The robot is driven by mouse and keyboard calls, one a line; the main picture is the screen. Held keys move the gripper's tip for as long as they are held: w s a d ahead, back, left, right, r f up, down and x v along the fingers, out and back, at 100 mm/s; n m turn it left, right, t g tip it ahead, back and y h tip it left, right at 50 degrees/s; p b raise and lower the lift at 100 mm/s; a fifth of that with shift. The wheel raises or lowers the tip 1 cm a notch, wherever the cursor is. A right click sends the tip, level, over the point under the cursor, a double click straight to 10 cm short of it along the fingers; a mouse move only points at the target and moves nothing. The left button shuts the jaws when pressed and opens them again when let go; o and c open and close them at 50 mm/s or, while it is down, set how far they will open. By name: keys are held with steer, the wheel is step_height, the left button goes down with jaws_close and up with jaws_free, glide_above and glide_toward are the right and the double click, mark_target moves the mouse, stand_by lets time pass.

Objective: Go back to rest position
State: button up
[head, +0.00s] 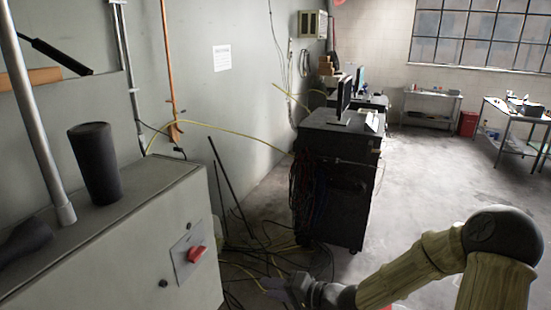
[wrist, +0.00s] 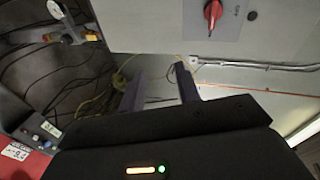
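My arm reaches in from the lower right of the head view, with pale yellow-brown links. My gripper (head: 278,287) is low in the picture, right of the grey cabinet (head: 120,255) and in front of the floor cables. In the wrist view its two dark fingers (wrist: 160,82) stand apart with nothing between them, so it is open and empty. The red rotary switch (head: 196,254) on the cabinet front is apart from my gripper; it also shows at the top of the wrist view (wrist: 213,11).
A dark cylinder (head: 94,163) stands on the cabinet. A black equipment rack (head: 330,190) with a monitor stands beyond my gripper. Yellow and black cables (head: 262,262) lie on the floor between cabinet and rack. Open concrete floor (head: 430,180) lies to the right, with workbenches at the back.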

steer(key=s+d+f+n+g+h+b, duration=0.1)
steer(key=s+d+f+n+h, duration=0.2)
steer(key=d+f+h, duration=0.45)
steer(key=s+d+r+g+h, duration=0.1)
steer(key=s+d+r+h, duration=0.1)
steer(key=s+d, duration=0.2)
steer(key=s+d+r+g+h+b, duration=0.1)
steer(key=s+d+r+g+h, duration=0.1)
steer(key=s, duration=0.6)
steer(key=shift+s+d+r+n+h, duration=0.15)
steer(key=shift+d+r+n+h, duration=0.25)
steer(key=shift+d+r+h, duration=0.5)
steer(key=shift+d+f+y, duration=0.1)
steer(key=shift+d+y, duration=0.05)
steer(key=shift+y, duration=0.1)
